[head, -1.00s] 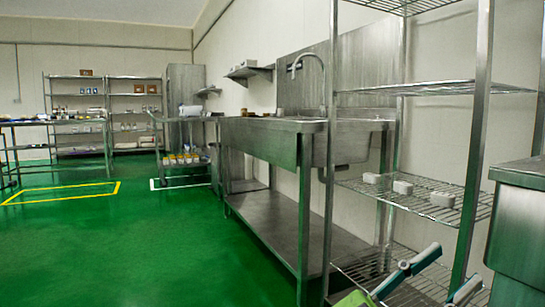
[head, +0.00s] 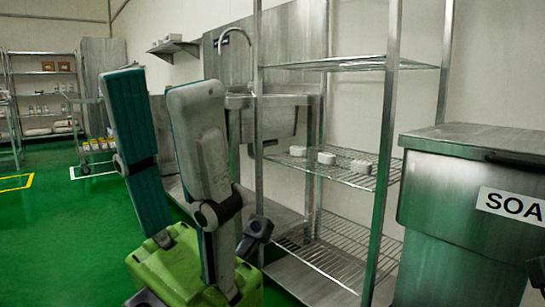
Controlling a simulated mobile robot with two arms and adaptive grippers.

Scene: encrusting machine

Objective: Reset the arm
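My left gripper (head: 160,80) stands large in the head view, left of centre, with its fingers pointing up. Its body is lime green, and its two long fingers have teal and grey faces. The fingers are apart, with a clear gap and nothing between them. It is in front of the steel sink and touches nothing that I can see. A small dark piece at the right edge looks like part of my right gripper; its fingers are out of the picture.
A steel wire rack (head: 392,130) with several small white blocks (head: 326,158) stands right of my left gripper. A steel bin (head: 470,205) marked "SOA" is at the right. The steel sink (head: 268,100) is behind. Open green floor (head: 60,250) lies at the left.

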